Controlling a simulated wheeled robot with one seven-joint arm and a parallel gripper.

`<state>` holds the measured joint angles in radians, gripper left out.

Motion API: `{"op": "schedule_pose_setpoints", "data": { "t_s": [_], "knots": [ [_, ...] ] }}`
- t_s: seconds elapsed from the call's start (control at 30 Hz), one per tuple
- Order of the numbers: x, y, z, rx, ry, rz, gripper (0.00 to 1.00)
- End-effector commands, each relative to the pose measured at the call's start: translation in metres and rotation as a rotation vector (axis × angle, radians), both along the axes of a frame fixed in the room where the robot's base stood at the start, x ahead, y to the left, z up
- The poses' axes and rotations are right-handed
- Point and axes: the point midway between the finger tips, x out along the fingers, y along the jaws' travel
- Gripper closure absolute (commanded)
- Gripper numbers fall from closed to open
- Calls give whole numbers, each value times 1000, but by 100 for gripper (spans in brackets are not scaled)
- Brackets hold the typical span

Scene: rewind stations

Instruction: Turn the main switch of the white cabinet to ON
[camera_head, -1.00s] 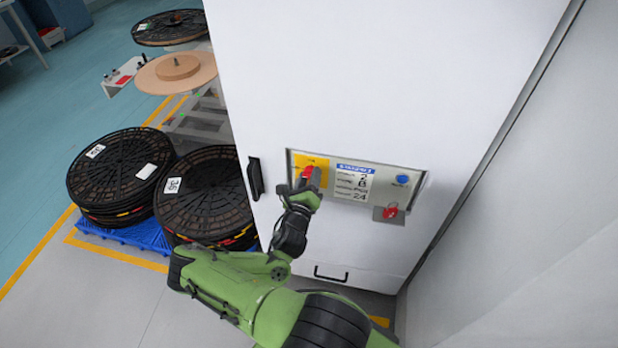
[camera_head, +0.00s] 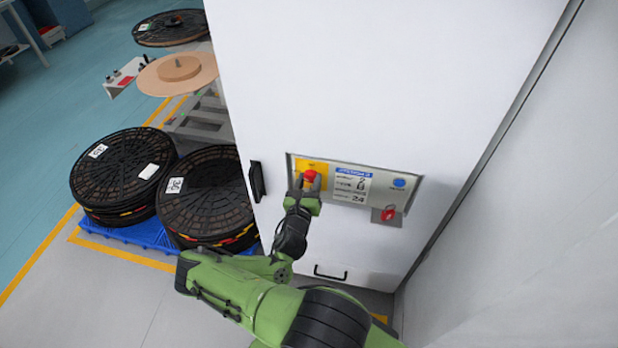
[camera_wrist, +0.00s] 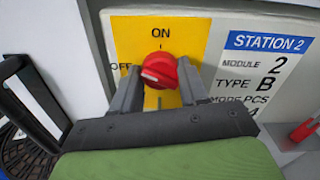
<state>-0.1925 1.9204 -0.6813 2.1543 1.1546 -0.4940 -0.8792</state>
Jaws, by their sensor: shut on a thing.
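The main switch is a red rotary knob (camera_wrist: 160,70) on a yellow plate (camera_wrist: 188,38) of the white cabinet (camera_head: 390,75). ON is printed above the knob and OFF to its left. A pale mark shows on the knob's front, left of its middle; I cannot tell exactly which way it points. My gripper (camera_wrist: 158,86) is shut on the knob, one grey finger on each side. In the head view my gripper (camera_head: 308,184) reaches up to the knob (camera_head: 310,176) and hides its lower part.
A label panel (camera_wrist: 265,65) reading STATION 2 lies right of the switch. A blue button (camera_head: 399,183) and a red item (camera_head: 388,214) sit farther right. A black door handle (camera_head: 257,181) is at left.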

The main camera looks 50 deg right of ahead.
Motion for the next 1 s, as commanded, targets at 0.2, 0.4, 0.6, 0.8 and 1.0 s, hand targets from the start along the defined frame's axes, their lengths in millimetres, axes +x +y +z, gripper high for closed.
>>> {"op": "schedule_pose_setpoints", "data": {
  "t_s": [0.2,0.4,0.6,0.8,1.0],
  "knots": [
    [0,0,1,84,-185,1,87],
    [0,0,1,161,-360,0,87],
    [0,0,1,236,-535,-1,87],
    [-1,0,1,308,-703,-2,87],
    [-1,0,0,369,-845,-3,87]
  ]
}}
